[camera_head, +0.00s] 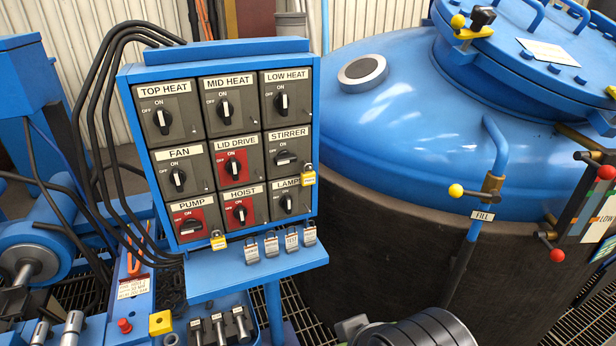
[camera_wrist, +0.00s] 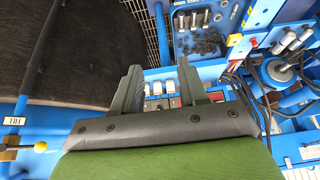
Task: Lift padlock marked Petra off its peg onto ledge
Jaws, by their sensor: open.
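A row of small grey padlocks (camera_head: 271,246) with pale labels is at the back of the blue ledge (camera_head: 240,272), under the switch panel. The label lettering is too small for me to tell which is marked Petra. A yellow-labelled padlock (camera_head: 218,241) hangs below the PUMP switch, and another (camera_head: 308,176) hangs by the STIRRER and LAMPS switches. My gripper (camera_wrist: 161,82) is open in the wrist view, with nothing between its fingers. Small padlocks (camera_wrist: 156,89) show beyond and between the fingers, apart from them. The fingers hide part of the ledge area.
The switch panel (camera_head: 225,140) stands above the ledge. Black cables (camera_head: 92,130) loop at its left. A large blue-lidded furnace (camera_head: 400,115) fills the right, with a FILL handle (camera_head: 490,185). Tools stand in a tray (camera_head: 220,325) below the ledge. The ledge's front strip looks clear.

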